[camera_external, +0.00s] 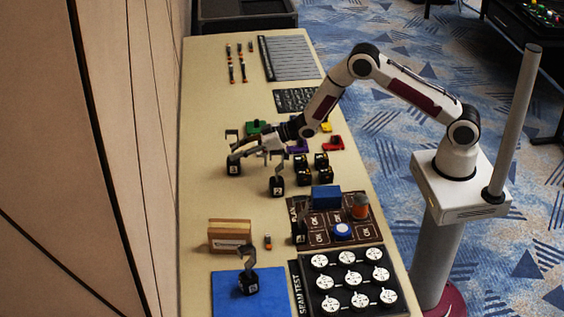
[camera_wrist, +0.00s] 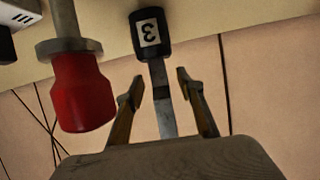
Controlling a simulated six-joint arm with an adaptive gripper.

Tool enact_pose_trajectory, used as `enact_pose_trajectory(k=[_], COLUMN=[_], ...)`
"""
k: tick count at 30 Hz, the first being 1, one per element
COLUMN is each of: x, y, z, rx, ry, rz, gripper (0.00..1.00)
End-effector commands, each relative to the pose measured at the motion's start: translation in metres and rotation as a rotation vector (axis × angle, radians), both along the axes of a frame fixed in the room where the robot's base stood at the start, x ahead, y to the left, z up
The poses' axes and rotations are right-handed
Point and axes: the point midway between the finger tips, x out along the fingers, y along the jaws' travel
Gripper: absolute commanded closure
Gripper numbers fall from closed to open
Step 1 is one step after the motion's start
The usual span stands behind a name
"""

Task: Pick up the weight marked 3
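The weight marked 3 (camera_wrist: 149,33) is a black block with a white label and a flat metal stem. In the wrist view it is at top centre, its label turned round. My gripper (camera_wrist: 158,87) is open, with one finger on each side of the stem; neither clearly touches it. In the external view my gripper (camera_external: 255,150) is low over the table, between a black hooked weight (camera_external: 234,169) at the left and another hooked weight (camera_external: 277,187) nearer the front. The numbers there are too small to read, so I cannot tell which is 3.
A red object with a metal collar (camera_wrist: 82,90) is close left of my gripper in the wrist view. Several black blocks (camera_external: 318,167) stand to the right. A hooked weight (camera_external: 248,282) stands on a blue mat (camera_external: 222,290) in front.

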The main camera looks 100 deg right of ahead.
Motion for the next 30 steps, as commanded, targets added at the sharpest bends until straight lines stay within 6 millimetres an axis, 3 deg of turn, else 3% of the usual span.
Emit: enact_pose_trajectory(k=[8,25,29,30], x=[0.015,0.016,0.016,0.016], y=[-0.002,-0.002,-0.002,-0.002], z=[-0.006,-0.006,-0.006,-0.006], rx=[-0.001,0.000,0.000,0.000], ry=[-0.001,0.000,0.000,0.000], rz=[0.000,0.000,0.000,0.000], gripper=[0.62,0.62,0.96,1.00])
